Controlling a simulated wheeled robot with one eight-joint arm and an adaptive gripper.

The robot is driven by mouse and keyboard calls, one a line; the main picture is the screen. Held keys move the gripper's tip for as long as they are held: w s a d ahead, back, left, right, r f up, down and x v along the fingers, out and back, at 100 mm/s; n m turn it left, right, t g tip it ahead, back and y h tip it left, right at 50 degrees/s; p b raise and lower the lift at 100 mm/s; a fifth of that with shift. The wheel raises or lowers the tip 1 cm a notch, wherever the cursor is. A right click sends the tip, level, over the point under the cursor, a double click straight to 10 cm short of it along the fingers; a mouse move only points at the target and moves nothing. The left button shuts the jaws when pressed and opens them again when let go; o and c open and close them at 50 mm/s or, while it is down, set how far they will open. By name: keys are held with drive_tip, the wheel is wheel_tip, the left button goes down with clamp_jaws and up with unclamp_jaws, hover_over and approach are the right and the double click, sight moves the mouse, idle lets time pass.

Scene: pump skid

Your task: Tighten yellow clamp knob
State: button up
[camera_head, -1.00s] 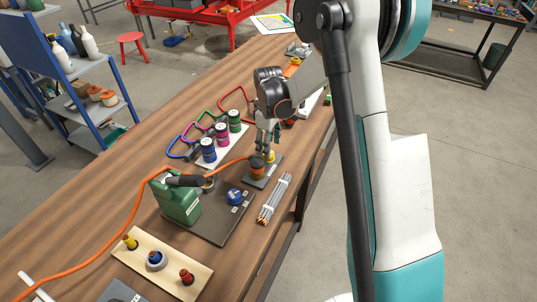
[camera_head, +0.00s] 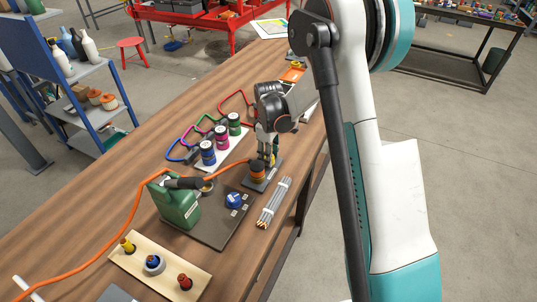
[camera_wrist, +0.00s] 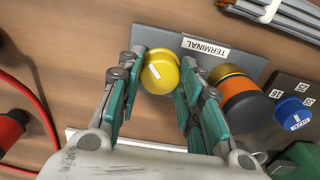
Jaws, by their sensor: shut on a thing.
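The yellow clamp knob (camera_wrist: 160,72) is round, with a pale mark on its top. It stands by the grey terminal plate (camera_wrist: 153,36), which carries a TERMINAL label. In the wrist view my gripper (camera_wrist: 163,60) has its teal-padded fingers on both sides of the knob, shut on it. In the head view my gripper (camera_head: 267,150) points down at the plate, and its fingers largely hide the knob. An orange and black cable terminal (camera_wrist: 248,104) with a brass top sits right beside the fingers; it also shows in the head view (camera_head: 257,171).
An orange cable (camera_head: 137,203) runs from the terminal past a green box (camera_head: 180,205). A blue knob (camera_head: 233,200) sits on the dark panel. Bundled rods (camera_head: 273,203) lie to the right. Coloured spools (camera_head: 221,138) stand left of my gripper. Bare wood (camera_head: 90,220) is at the left.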

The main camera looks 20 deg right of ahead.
drive_tip(key=shift+m, duration=0.4)
drive_tip(key=m, duration=0.8)
drive_tip(key=shift+b, duration=0.3)
drive_tip(key=m, duration=0.5)
drive_tip(key=shift+m, duration=2)
drive_tip(key=o, duration=1.1)
drive_tip(key=shift+c, duration=0.2)
